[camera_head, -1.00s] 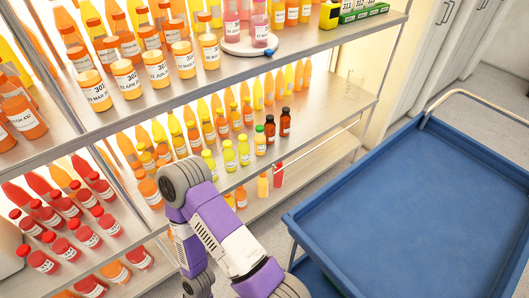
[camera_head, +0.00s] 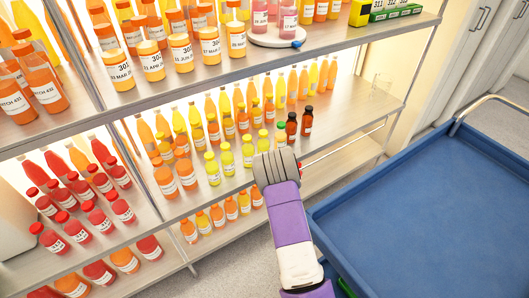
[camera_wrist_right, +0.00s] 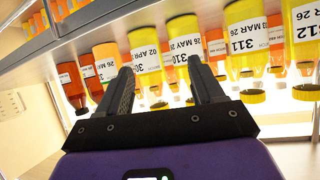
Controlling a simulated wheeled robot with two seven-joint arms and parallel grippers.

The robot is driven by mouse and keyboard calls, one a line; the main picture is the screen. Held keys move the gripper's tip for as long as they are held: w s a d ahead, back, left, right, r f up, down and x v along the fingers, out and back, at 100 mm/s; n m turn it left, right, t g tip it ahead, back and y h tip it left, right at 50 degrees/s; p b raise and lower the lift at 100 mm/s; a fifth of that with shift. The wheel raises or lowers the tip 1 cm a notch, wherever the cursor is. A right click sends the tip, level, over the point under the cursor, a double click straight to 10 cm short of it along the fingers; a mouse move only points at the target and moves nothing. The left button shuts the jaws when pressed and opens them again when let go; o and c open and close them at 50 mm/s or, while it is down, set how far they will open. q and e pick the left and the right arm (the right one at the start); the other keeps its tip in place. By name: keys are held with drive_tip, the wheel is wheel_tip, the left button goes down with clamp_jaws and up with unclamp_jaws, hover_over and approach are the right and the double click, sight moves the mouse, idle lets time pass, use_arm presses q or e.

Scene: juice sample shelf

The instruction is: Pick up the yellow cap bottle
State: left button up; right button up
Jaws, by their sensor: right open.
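Several yellow-cap bottles with pale yellow juice stand in a row on the middle shelf in the head view, one of them a yellow cap bottle (camera_head: 228,160) near the row's middle. In the right wrist view the bottles appear upside down; a yellow bottle labelled 311 (camera_wrist_right: 246,38), with a yellow cap, is right of the fingers. My left gripper is out of view.
Dark brown bottles (camera_head: 291,127) and a green-cap bottle (camera_head: 281,138) stand at the row's right. The upper shelf (camera_head: 190,88) runs above. A blue cart (camera_head: 430,200) with an empty top stands to the right.

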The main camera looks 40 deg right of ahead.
sight(266, 145)
drive_tip(key=shift+n+t, duration=0.5)
drive_tip(key=shift+t, duration=0.3)
drive_tip(key=w+d+r, duration=0.1)
drive_tip(key=d+r, duration=0.1)
drive_tip(key=w+d+r, duration=0.2)
drive_tip(key=shift+w+d+r+b, duration=0.1)
drive_tip(key=shift+r+b, duration=0.2)
drive_tip(key=shift+b, duration=0.1)
drive_tip(key=shift+w+d+f+h, duration=0.2)
drive_tip(key=shift+w+h, duration=0.1)
drive_tip(key=shift+w, duration=0.2)
drive_tip(key=b+x, duration=0.2)
drive_tip(key=x, duration=0.1)
drive_tip(key=shift+w+f, duration=0.15)
drive_tip(key=shift+f, duration=0.35)
drive_tip(key=shift+x, duration=0.85)
drive_tip(key=shift+d+r, duration=0.1)
drive_tip(key=shift+r, duration=0.05)
drive_tip(key=shift+c, duration=0.2)
drive_tip(key=c, duration=0.9)
drive_tip(key=shift+o, duration=0.2)
drive_tip(key=shift+r, duration=0.15)
